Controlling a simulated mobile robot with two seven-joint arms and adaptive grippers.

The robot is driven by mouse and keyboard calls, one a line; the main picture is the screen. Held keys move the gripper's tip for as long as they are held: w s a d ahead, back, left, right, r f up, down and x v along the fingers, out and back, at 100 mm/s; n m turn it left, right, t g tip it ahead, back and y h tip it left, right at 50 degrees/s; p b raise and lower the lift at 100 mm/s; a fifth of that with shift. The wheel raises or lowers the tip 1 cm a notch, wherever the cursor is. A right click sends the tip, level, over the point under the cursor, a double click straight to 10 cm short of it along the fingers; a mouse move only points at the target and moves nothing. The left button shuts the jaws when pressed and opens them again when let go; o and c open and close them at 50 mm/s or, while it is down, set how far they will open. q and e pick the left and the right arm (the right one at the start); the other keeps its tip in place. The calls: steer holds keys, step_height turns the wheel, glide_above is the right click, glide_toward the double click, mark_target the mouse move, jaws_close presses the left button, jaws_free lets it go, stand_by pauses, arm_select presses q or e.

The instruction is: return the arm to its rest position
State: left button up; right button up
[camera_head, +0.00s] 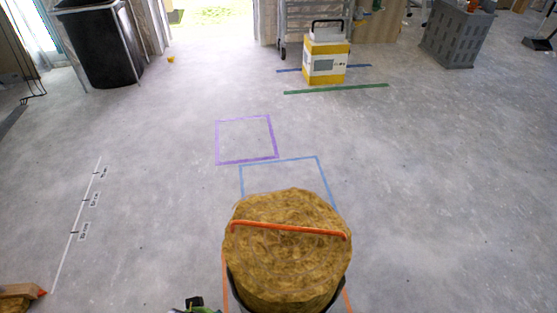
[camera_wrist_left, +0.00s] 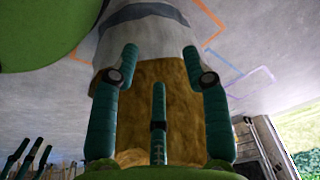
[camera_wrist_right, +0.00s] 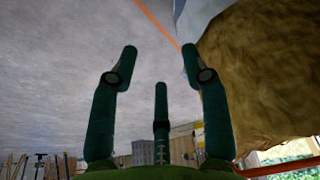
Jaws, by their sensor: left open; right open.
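A round straw-coloured bundle (camera_head: 285,265) stands at the bottom centre of the head view, with an orange bar (camera_head: 285,229) across its top. A dark rim curves around its lower edge. My left gripper (camera_wrist_left: 160,55) is open, and its fingers point at the straw-coloured surface (camera_wrist_left: 150,80) with a pale grey banded part (camera_wrist_left: 150,25) beyond. Whether they touch is unclear. My right gripper (camera_wrist_right: 160,50) is open and empty, with straw-coloured surface (camera_wrist_right: 265,75) close on its right. A small green and black part at the head view's bottom edge may be mine. The right gripper is outside that view.
Purple (camera_head: 218,140) and blue (camera_head: 319,165) tape outlines lie on the floor ahead. A yellow and white box (camera_head: 326,62), a grey crate (camera_head: 453,35) and a black bin (camera_head: 97,45) stand farther back. The middle floor is clear. A wooden piece (camera_head: 18,293) lies lower left.

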arm_select(q)
steer(key=s+f, duration=0.4)
steer(key=f, duration=0.8)
arm_select(e)
steer(key=s+f, duration=0.4)
steer(key=f, duration=0.8)
arm_select(q)
steer(key=s+a+r+g+p, duration=0.1)
steer(key=s+r+p, duration=0.3)
steer(key=s+p, duration=0.3)
steer(key=s+a+r+g+p, duration=0.1)
steer(key=s+r+p, duration=0.4)
steer(key=p, duration=0.9)
steer(key=s+a, duration=0.1)
steer(key=s, duration=0.2)
steer(key=shift+r, duration=0.25)
arm_select(e)
steer(key=s+d+r+g, duration=0.1)
steer(key=s+r, duration=0.3)
steer(key=s, duration=0.3)
steer(key=s+d+r+g, duration=0.1)
steer(key=s+d+r, duration=0.1)
steer(key=s+r, duration=0.3)
steer(key=s, duration=0.3)
steer(key=shift+r, duration=0.25)
